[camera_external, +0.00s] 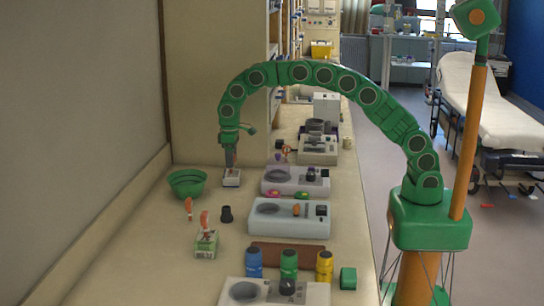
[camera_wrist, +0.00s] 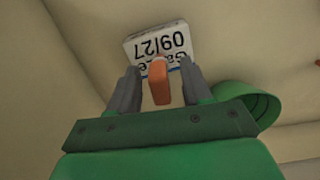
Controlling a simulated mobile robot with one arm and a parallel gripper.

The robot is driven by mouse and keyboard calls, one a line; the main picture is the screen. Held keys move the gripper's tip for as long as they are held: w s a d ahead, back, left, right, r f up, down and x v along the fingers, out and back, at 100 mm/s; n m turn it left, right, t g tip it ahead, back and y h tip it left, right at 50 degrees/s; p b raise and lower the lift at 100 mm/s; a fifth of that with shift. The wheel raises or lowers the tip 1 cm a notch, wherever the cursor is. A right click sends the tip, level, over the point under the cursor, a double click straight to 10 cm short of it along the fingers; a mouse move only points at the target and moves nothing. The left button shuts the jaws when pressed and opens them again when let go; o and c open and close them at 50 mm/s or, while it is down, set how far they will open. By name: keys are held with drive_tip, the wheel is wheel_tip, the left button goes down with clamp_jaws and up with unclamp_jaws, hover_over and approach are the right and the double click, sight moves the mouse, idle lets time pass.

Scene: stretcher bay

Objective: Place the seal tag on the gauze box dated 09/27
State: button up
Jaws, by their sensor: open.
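The gauze box (camera_external: 231,181) stands on the counter beneath my gripper (camera_external: 231,164), and its label reads "Gauze 09/27" upside down in the wrist view (camera_wrist: 150,42). In the wrist view my gripper (camera_wrist: 158,82) is open, with one grey finger on each side of an orange seal tag (camera_wrist: 159,84). Gaps show between the tag and both fingers. The tag overlaps the near edge of the box label; its contact with the box is hard to make out. A second box (camera_external: 206,245), green and white, stands nearer the camera with an orange tag (camera_external: 205,221) upright on it.
A green bowl (camera_external: 187,184) stands just left of the gauze box. Another orange piece (camera_external: 189,208) and a small black cup (camera_external: 227,214) stand nearer. Grey trays (camera_external: 289,230) line the right side, with blue, green and yellow jars (camera_external: 289,264) in front.

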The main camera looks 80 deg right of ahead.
wheel_tip(320, 180, up, 11)
drive_tip(key=shift+w+f, duration=0.1)
idle(0.3)
drive_tip(key=shift+s+r, duration=0.25)
drive_tip(key=shift+s, duration=0.05)
drive_tip(key=s+r+g, duration=0.1)
drive_tip(key=s+r, duration=0.2)
drive_tip(key=s, duration=1)
drive_tip(key=s+r, duration=0.2)
drive_tip(key=s, duration=1.1)
drive_tip(key=s+d+f, duration=0.1)
drive_tip(key=s+f, duration=0.2)
drive_tip(key=s, duration=1.2)
drive_tip(key=s+d+f, duration=0.1)
drive_tip(key=s+f, duration=0.3)
drive_tip(key=s, duration=1.1)
drive_tip(key=shift+s+d+g, duration=0.15)
drive_tip(key=shift+g, duration=0.25)
